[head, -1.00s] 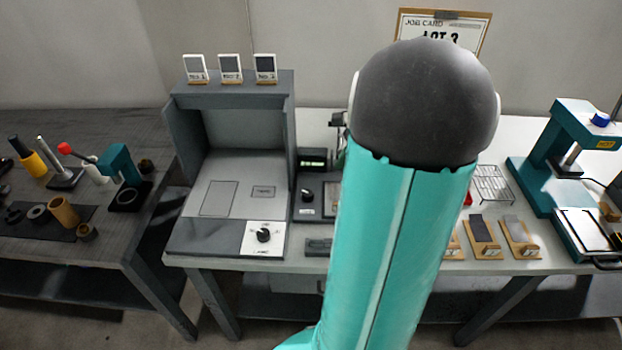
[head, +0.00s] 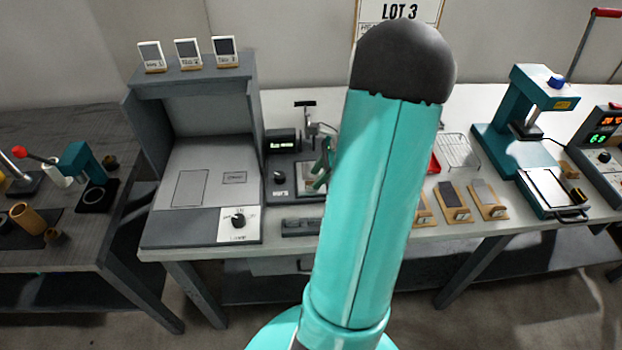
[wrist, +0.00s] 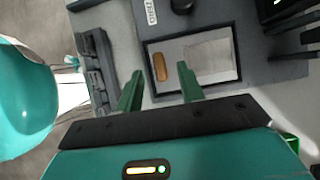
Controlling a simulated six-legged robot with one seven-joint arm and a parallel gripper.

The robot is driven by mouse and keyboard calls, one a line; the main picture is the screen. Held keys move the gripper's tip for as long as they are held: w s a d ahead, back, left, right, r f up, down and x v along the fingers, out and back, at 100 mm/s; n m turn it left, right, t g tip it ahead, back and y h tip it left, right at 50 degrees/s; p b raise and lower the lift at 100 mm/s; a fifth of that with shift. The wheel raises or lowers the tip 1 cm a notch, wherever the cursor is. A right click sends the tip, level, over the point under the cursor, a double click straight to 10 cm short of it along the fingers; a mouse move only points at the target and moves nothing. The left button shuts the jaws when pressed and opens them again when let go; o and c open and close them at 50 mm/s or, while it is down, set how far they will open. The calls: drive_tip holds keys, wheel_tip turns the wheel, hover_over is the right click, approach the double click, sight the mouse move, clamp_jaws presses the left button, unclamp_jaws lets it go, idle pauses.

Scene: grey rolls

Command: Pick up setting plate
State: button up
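My gripper (wrist: 158,82) is open and empty, its two green fingers spread apart in the wrist view. Just beyond the fingertips lies a shallow dark-framed bed (wrist: 148,88) with a light surface. In it are a small tan piece (wrist: 160,67) and a thin grey rectangular plate (wrist: 207,56), which may be the setting plate; I cannot tell for sure. In the head view my gripper (head: 320,168) is above the dark unit (head: 281,196) right of the grey booth, partly hidden by my arm.
A slotted dark grey block (wrist: 95,70) is left of the bed. The grey booth (head: 197,150) stands left of the unit. To the right are wooden stands (head: 454,203), a wire rack (head: 459,152) and a teal press (head: 527,110). My arm hides the bench's middle.

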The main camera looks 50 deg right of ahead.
sight(312, 182)
drive_tip(key=x, duration=0.4)
clamp_jaws()
drive_tip(key=shift+r, duration=0.1)
drive_tip(key=shift+r, duration=0.1)
